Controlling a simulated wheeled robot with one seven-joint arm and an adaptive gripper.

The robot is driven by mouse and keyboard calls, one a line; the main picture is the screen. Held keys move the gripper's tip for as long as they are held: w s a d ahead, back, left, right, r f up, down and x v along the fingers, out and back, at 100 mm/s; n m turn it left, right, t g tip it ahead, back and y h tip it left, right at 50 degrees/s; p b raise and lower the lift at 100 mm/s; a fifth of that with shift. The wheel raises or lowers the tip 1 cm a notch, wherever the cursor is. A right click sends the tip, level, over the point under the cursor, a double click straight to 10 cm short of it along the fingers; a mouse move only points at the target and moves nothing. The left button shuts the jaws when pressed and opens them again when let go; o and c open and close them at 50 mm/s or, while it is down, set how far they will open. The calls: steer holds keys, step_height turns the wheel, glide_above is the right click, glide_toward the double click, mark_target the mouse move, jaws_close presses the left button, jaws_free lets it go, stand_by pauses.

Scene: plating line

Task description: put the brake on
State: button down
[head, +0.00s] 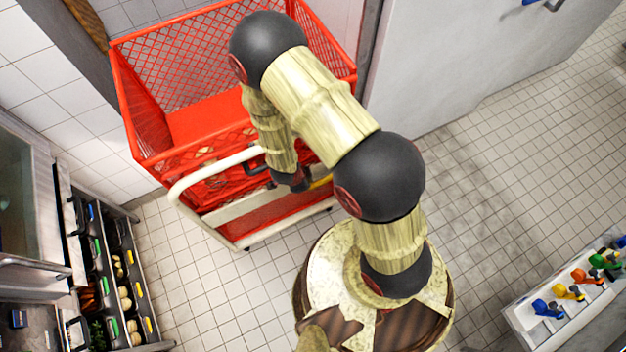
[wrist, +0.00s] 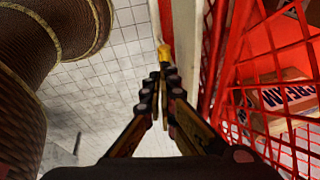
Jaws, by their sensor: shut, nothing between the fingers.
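A red mesh-sided cart (head: 187,120) with a cream push handle (head: 215,170) stands against the back wall; its red mesh also fills the right of the wrist view (wrist: 238,75). A yellow lever (wrist: 165,53), which looks like the brake, sits on the cart's cream frame. In the head view a bit of yellow (head: 321,183) shows beside my gripper (head: 292,182). In the wrist view my gripper (wrist: 160,80) is shut and empty, its fingertips just short of the lever's yellow end. I cannot tell whether they touch. My arm hides part of the cart.
A printed carton (wrist: 285,95) lies inside the cart. A rack of food bins (head: 115,270) stands at the left. A white rail with several coloured handles (head: 575,290) is at the lower right. Tiled floor (head: 490,160) is clear to the right.

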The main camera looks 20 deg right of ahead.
steer(key=shift+s+a+r+p, duration=0.25)
steer(key=shift+a+r+p, duration=0.05)
steer(key=shift+a+r, duration=0.8)
steer(key=s+a+f+n+g+y, duration=0.1)
steer(key=s+a+n+y, duration=0.1)
steer(key=s+a+n, duration=0.25)
steer(key=s+a+r+n+g+y+b, duration=0.1)
steer(key=a+r+n+y, duration=0.1)
steer(key=a+r+n, duration=0.35)
steer(key=s+a+r+n+g+y+b, duration=0.1)
steer(key=a+r+n+y, duration=0.15)
steer(key=r, duration=0.55)
steer(key=s+d+r+n+t+h+b, duration=0.1)
steer(key=d+r+n+t+b, duration=0.1)
steer(key=d+r, duration=0.3)
steer(key=s+d+r+n+t+h+b, duration=0.1)
steer(key=d+r+b, duration=0.3)
steer(key=r, duration=0.8)
steer(key=s+d+r+n+t+h+b, duration=0.1)
steer(key=s+d+r+n+t+b, duration=0.1)
steer(key=d+r, duration=0.5)
steer(key=shift+d+r+n+t+b, duration=0.15)
steer(key=shift+r+n+t+b, duration=0.65)
steer(key=shift+t+b, duration=0.25)
